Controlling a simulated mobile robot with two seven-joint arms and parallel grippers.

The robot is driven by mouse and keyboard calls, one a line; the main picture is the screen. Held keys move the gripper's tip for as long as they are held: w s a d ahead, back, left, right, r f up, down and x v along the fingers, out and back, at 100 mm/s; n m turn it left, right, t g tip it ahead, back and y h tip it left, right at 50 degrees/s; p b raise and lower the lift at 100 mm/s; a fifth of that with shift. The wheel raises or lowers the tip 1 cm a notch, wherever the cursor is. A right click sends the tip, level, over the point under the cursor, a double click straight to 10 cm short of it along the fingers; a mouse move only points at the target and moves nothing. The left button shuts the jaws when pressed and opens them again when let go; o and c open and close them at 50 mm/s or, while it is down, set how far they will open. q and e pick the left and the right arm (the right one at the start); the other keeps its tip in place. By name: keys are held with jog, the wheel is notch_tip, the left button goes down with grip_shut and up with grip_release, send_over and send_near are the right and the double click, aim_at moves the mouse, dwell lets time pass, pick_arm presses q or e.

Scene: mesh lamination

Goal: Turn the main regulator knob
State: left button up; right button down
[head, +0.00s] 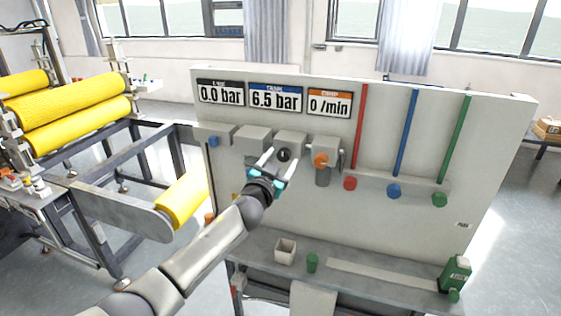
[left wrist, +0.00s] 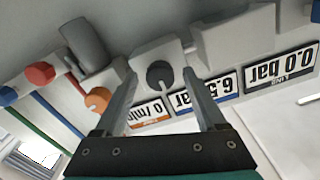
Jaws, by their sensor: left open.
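A dark round knob (head: 284,155) sits on the front of a grey box on the upright panel (head: 420,225), under the displays. My left gripper (head: 279,161) is open in front of the knob, one finger on each side. I cannot tell whether the fingers touch it. The displays read 0.0 bar (head: 221,95), 6.5 bar (head: 275,98) and 0 /min (head: 329,104). My right gripper is in neither view.
An orange knob (head: 321,160) is close on the right, a blue knob (head: 213,141) on the left. Red, blue and green tubes run down the panel to coloured knobs. Yellow rollers (head: 75,105) stand left.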

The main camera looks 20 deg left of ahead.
pick_arm(q)
grip_shut()
dwell(0.7)
